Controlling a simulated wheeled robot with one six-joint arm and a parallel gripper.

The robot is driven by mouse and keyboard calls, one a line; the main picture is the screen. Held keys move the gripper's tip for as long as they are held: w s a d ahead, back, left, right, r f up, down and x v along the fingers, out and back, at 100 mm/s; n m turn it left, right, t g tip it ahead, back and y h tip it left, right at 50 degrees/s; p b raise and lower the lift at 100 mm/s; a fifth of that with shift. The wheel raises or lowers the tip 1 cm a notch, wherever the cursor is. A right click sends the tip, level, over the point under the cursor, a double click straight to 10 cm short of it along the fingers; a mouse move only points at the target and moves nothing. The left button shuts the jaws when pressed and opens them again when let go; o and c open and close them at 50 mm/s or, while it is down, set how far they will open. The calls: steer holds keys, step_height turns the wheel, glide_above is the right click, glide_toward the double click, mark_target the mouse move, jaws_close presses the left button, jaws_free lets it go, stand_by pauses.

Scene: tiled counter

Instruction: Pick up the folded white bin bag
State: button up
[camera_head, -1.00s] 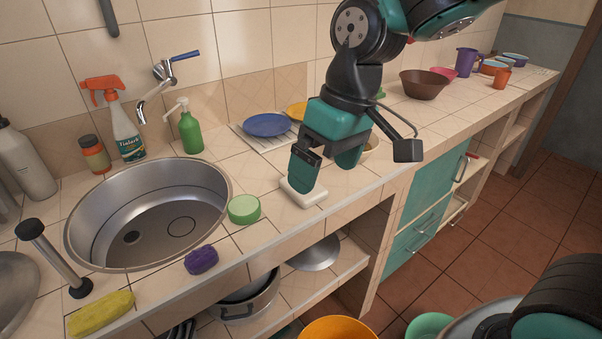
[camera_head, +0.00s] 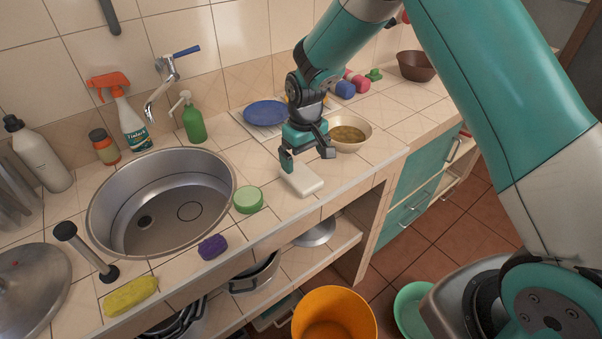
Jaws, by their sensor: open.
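I cannot tell whether the fingers touch the bag. The gripper hides a little of the bag's far end.
An orange bucket (camera_head: 335,316) stands on the floor below.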

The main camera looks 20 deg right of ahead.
mark_target(303, 177)
steer(key=shift+w+a+f+p, duration=0.1)
steer(key=shift+f+p, duration=1.4)
steer(key=shift+f, duration=2.1)
steer(key=c, duration=0.8)
steer(key=shift+r, duration=0.1)
